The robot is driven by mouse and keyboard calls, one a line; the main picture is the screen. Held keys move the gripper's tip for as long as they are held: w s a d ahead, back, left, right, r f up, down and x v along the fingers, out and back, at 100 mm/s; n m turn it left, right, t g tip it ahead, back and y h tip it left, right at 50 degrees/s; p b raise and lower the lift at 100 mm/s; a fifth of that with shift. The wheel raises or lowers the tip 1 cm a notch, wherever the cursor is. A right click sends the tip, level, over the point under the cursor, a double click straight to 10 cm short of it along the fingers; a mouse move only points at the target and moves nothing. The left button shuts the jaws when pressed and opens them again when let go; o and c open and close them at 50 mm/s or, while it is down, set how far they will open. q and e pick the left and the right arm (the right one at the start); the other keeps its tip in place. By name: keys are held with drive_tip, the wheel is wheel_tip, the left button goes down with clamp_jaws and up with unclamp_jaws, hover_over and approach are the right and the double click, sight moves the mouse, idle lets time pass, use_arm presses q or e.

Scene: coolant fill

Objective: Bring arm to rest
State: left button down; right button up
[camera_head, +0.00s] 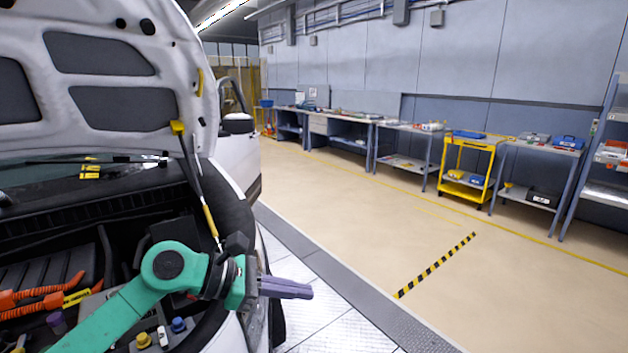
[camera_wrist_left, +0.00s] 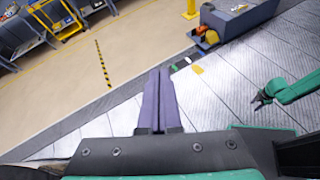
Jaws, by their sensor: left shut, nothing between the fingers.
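My left arm comes in from the left over the car's engine bay, its left gripper (camera_head: 290,288) reaching past the front edge of the car. Its purple fingers are pressed together with nothing between them; they also show shut in the left wrist view (camera_wrist_left: 158,98). The fingers point to the right in the head view, over the floor. My right gripper (camera_wrist_left: 262,99) shows small and dark at the right of the left wrist view, at the end of a green arm. Its fingers are too small to read. It is outside the head view.
The white car's hood (camera_head: 110,60) is open, held by a strut (camera_head: 200,190). A blue cap (camera_head: 178,325) and yellow cap (camera_head: 144,340) show in the bay. Workbenches and a yellow cart (camera_head: 467,168) line the far wall. A grey cart (camera_wrist_left: 240,20) stands beyond the fingers.

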use_arm(q)
drive_tip(key=d+r+n+t+h, duration=0.2)
drive_tip(key=d+r+n+h, duration=0.2)
drive_tip(key=r+n+h, duration=0.1)
drive_tip(key=w+a+r+n+t+y, duration=0.1)
drive_tip(key=w+a+n+t+y, duration=0.1)
drive_tip(key=a+n+t, duration=0.5)
drive_tip(key=w+r+n+t+y, duration=0.25)
drive_tip(key=n+t, duration=0.25)
drive_tip(key=n, duration=0.6)
drive_tip(key=s+a+f+n+g+y, duration=0.1)
drive_tip(key=a+f+n+g+y, duration=0.1)
drive_tip(key=a+f+n+y, duration=0.6)
drive_tip(key=s+a+f+n+g+y, duration=0.1)
drive_tip(key=a+f+n+y, duration=0.45)
drive_tip(key=f+n, duration=0.55)
drive_tip(key=s+a+f+n+g, duration=0.3)
drive_tip(key=s+f+n+g, duration=0.7)
drive_tip(key=s+f, duration=0.95)
drive_tip(key=s+f+m+g, duration=0.2)
drive_tip(key=s+f+g, duration=0.15)
drive_tip(key=f, duration=1.85)
drive_tip(key=s+a+f, duration=0.3)
drive_tip(key=s+f, duration=1)
drive_tip(key=s, duration=0.3)
drive_tip(key=shift+s+a+h, duration=0.2)
drive_tip(key=shift+s+h, duration=0.1)
drive_tip(key=shift+s, duration=0.1)
